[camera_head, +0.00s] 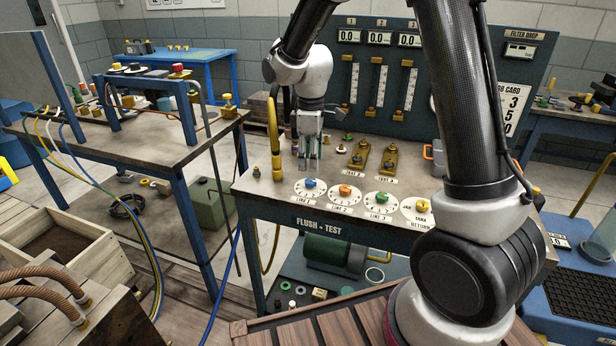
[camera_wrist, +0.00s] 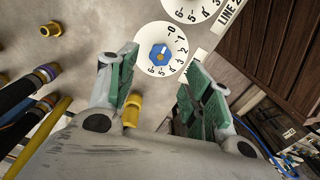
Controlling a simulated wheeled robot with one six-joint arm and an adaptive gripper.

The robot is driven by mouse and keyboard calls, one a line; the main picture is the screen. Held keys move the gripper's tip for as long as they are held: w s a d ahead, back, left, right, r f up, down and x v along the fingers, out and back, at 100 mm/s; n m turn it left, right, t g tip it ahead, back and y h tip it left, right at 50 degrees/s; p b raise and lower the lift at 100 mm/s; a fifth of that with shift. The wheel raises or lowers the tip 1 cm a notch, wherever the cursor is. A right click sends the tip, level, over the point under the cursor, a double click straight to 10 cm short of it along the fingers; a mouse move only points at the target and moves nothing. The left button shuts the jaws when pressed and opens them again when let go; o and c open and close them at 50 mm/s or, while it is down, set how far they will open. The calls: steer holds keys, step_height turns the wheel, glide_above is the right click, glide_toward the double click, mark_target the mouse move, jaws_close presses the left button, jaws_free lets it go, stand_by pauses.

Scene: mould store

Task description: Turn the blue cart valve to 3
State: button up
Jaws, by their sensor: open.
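The blue valve knob (camera_head: 310,183) sits on a round white numbered dial at LINE 1, at the left front of the flush-test bench. In the wrist view the blue knob (camera_wrist: 160,54) is on its dial, just beyond the fingertips; its exact setting is too small to read surely. My gripper (camera_head: 307,165) points down above the bench, behind the blue knob in the head view. In the wrist view my gripper (camera_wrist: 162,65) has its green-padded fingers spread apart, with nothing held between them.
Orange (camera_head: 346,190), green (camera_head: 382,197) and yellow (camera_head: 422,206) knobs on dials stand in a row to the right. A yellow pipe (camera_head: 274,140) rises left of my gripper. Brass valves (camera_head: 360,153) and a gauge panel (camera_head: 345,110) stand behind.

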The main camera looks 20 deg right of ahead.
mark_target(311, 180)
step_height(311, 180, down, 7)
steer(key=shift+r, duration=0.2)
steer(key=shift+c, duration=0.4)
steer(key=c, duration=1)
